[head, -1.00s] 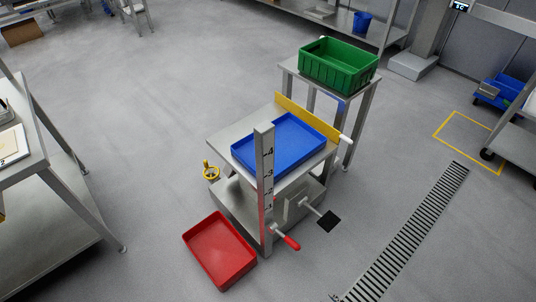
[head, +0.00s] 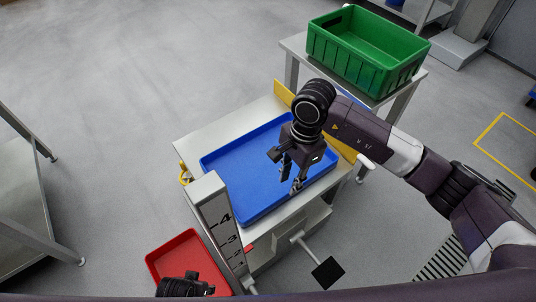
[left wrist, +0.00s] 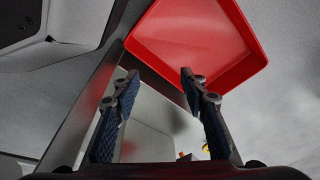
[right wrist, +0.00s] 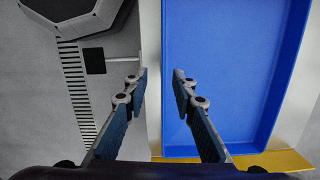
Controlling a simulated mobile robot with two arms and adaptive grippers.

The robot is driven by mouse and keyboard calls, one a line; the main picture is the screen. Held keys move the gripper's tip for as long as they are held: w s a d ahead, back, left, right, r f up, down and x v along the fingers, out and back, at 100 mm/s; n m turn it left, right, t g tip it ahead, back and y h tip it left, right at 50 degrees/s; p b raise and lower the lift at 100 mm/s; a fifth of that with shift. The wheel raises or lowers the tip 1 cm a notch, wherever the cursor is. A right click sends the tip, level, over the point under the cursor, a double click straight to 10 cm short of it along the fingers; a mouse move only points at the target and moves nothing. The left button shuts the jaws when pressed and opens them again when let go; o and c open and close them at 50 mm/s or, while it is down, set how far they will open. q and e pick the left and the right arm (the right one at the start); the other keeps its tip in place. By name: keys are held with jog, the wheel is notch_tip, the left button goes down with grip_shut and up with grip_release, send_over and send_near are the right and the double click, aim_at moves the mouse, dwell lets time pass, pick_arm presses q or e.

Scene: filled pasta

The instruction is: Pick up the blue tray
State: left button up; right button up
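The blue tray (head: 238,169) lies flat and empty on the steel top of a lift table (head: 197,143). My right gripper (head: 289,181) is over the tray's right part in the head view, fingers pointing down. In the right wrist view its open fingers (right wrist: 160,85) are apart with nothing between them, near the tray's long wall (right wrist: 222,75). Whether they touch the tray I cannot tell. My left gripper shows in the left wrist view, its open fingers (left wrist: 158,85) empty, with a red tray (left wrist: 195,40) beyond them. In the head view only part of the left wrist shows, at the bottom.
A post with numbers (head: 213,215) stands at the table's near edge. A yellow rail (head: 283,94) runs along the far right edge. A green crate (head: 360,55) sits on a stand behind. The red tray (head: 165,252) is on the floor at front left.

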jog(key=shift+n+t+h, duration=0.4)
jog(key=shift+h, duration=0.3)
jog(key=f, duration=0.2)
jog(key=w+d+f, duration=0.1)
jog(key=f, duration=0.2)
jog(key=w+d+f, duration=0.1)
jog(key=f, duration=0.1)
jog(key=shift+w+d+f+b, duration=0.1)
jog(key=shift+f+b, duration=0.1)
jog(key=shift+b, duration=0.2)
pick_arm(q)
jog(key=shift+w+d+r, duration=0.15)
jog(key=shift+w+r, duration=0.25)
jog(key=shift+r, duration=0.2)
jog(key=shift+w+d+r, duration=0.1)
jog(key=shift+w+r, duration=0.25)
jog(key=shift+r, duration=0.25)
pick_arm(e)
grip_shut()
